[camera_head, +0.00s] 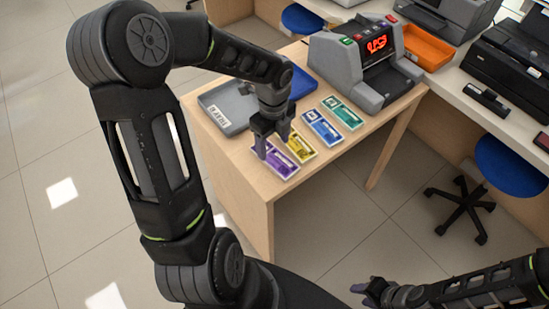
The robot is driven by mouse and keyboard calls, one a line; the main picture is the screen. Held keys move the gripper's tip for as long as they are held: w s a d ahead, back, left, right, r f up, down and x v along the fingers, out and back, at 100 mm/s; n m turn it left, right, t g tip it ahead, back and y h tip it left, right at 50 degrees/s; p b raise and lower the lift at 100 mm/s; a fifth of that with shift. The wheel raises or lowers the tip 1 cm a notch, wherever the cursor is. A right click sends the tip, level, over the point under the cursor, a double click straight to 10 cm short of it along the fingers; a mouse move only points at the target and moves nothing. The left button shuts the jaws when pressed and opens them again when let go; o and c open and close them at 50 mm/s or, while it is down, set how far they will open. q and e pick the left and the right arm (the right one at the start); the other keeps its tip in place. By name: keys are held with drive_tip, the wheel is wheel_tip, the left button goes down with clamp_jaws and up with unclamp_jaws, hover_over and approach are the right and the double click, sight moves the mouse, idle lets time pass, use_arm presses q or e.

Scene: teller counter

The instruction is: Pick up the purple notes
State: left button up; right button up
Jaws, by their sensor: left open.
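The purple notes (283,167) lie flat on the wooden table near its front edge, at the left end of a row of note stacks. My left gripper (272,146) is open and points down just above the purple notes, its fingers covering part of them. I cannot tell whether the fingers touch the notes. My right gripper (372,290) is low at the bottom of the view, away from the table. Its fingers are too small and dark to tell whether they are open.
Yellow notes (301,147) lie close beside the purple ones, then blue notes (322,127) and green notes (343,112). A grey tray (214,112) and a blue tray (303,83) lie behind. A grey counting machine (345,62) and an orange tray (428,47) stand farther back.

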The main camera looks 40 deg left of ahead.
sight(273, 156)
use_arm(q)
drive_tip(key=shift+w+a+f, duration=0.1)
drive_tip(key=shift+w+f, duration=0.05)
drive_tip(key=shift+f, duration=2.5)
drive_tip(key=c, duration=1.2)
